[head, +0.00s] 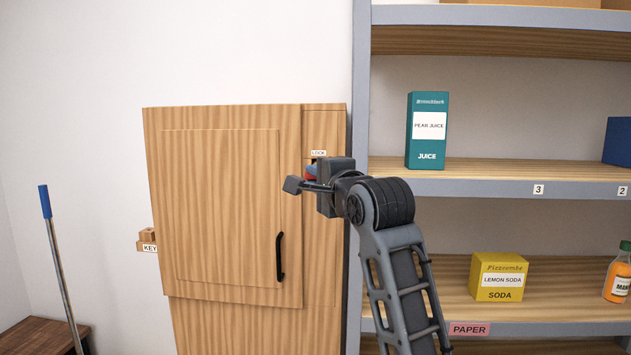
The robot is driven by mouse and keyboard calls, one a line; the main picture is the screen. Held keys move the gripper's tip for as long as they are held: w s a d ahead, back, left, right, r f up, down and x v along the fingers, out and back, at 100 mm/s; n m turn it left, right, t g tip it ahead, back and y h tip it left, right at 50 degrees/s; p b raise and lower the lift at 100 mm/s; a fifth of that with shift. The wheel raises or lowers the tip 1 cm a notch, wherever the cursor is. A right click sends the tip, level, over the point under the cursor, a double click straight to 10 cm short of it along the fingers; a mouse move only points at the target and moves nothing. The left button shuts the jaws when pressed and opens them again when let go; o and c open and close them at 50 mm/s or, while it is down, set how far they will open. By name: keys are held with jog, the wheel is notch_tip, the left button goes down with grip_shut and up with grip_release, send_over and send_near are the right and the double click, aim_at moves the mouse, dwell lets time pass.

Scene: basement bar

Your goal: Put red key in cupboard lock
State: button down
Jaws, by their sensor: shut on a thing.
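The wooden cupboard (215,210) stands against the wall with its door shut and a black handle (280,257) on it. A small label reading LOCK (319,153) is on the narrow panel right of the door. My gripper (306,183) is in front of that panel, just below the label. It is shut on the red key (311,178), of which only a small red bit shows between the gripper parts. A small blue patch shows just above the red. The gripper hides the lock itself, so I cannot tell whether the key touches it.
A small wooden holder labelled KEY (148,240) is on the cupboard's left side. Grey-framed shelves (480,188) stand close on the right, with a juice box (427,130) and a soda box (498,277). A blue-handled pole (54,250) leans at the left.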

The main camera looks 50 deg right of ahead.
jog(key=w+d, duration=0.4)
jog(key=d, duration=0.1)
dwell(1.3)
jog(key=shift+d, duration=0.1)
dwell(0.3)
